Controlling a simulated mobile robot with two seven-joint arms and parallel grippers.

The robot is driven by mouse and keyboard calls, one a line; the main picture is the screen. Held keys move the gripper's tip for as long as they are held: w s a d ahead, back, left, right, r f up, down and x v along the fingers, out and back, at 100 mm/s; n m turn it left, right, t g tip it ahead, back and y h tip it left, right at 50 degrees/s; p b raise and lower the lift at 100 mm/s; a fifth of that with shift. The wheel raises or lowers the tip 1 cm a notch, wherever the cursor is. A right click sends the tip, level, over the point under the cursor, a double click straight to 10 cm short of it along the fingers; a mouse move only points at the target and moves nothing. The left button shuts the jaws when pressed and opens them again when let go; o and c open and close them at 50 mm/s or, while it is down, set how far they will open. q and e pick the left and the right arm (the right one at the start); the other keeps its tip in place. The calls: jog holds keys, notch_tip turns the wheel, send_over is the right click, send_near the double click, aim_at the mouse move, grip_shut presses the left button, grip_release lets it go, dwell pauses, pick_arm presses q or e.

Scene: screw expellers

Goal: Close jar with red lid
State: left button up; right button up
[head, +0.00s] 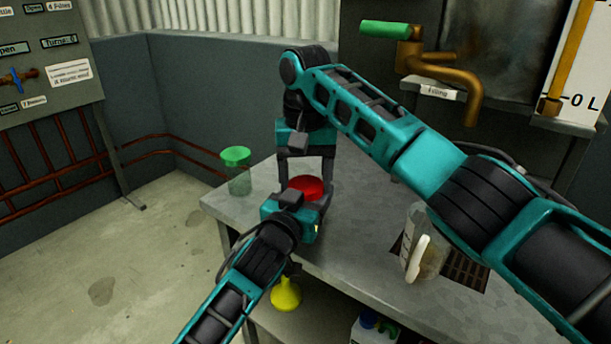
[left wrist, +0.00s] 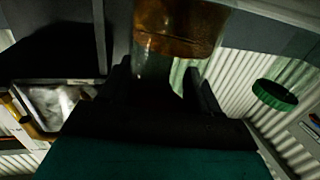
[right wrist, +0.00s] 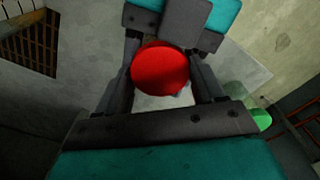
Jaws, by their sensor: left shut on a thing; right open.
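My left gripper (head: 316,203) is shut on the glass jar (left wrist: 152,66), just below the lid. The jar shows an amber-brown part (left wrist: 180,25) in the left wrist view; in the head view it is mostly hidden. My right gripper (head: 304,172) points down from above. Its open fingers stand on either side of the red lid in the right wrist view. I cannot tell how tightly the lid sits on the jar.
A jar with a green lid (head: 236,157) stands at the table's back left corner, close to both grippers. A glass jug (head: 424,245) stands by a grate (head: 468,270) on the right. A brass tap (head: 462,85) is behind. A yellow funnel (head: 286,293) is below the table (head: 345,235).

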pick_arm(q)
jog(key=shift+d+r+h, duration=0.25)
jog(key=shift+r+h, duration=0.05)
jog(key=shift+r, duration=0.35)
pick_arm(e)
jog(key=shift+d+f, duration=0.1)
jog(key=shift+f, duration=0.55)
pick_arm(q)
jog(key=shift+a+f, duration=0.1)
jog(key=shift+f, duration=0.05)
pick_arm(e)
notch_tip(320, 180, up, 4)
jog(key=shift+f, duration=0.15)
pick_arm(q)
jog(key=shift+f, duration=0.1)
pick_arm(e)
jog(key=shift+r, duration=0.2)
pick_arm(q)
jog(key=shift+a+f, duration=0.1)
jog(key=shift+f, duration=0.05)
pick_arm(e)
jog(key=shift+r, duration=0.1)
jog(key=c, duration=1.1)
jog(key=shift+f, duration=0.25)
